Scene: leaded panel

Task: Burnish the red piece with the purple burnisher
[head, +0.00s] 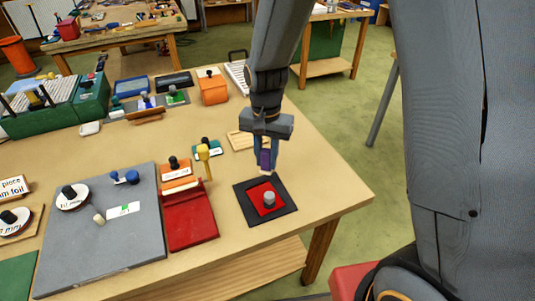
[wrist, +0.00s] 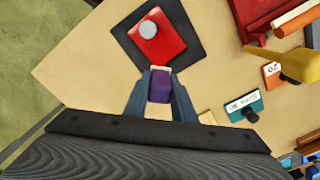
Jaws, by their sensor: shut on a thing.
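The red piece (head: 257,193) is a flat square lying on a black mat (head: 287,207) near the table's right corner. A grey round knob (head: 269,199) stands on the red piece. The red piece also shows at the top of the wrist view (wrist: 166,50). My gripper (head: 267,163) is shut on the purple burnisher (head: 264,158). The burnisher is held above and just behind the red piece in the head view. In the wrist view the burnisher (wrist: 160,88) sits between the fingers, its pale tip by the red piece's near edge. I cannot tell whether they touch.
A red tray (head: 190,225) and a yellow-handled tool (head: 204,155) stand left of the mat. A grey board (head: 130,245) with small parts lies farther left. An orange box (head: 212,90) stands behind. The tabletop right of the mat is clear up to its edge.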

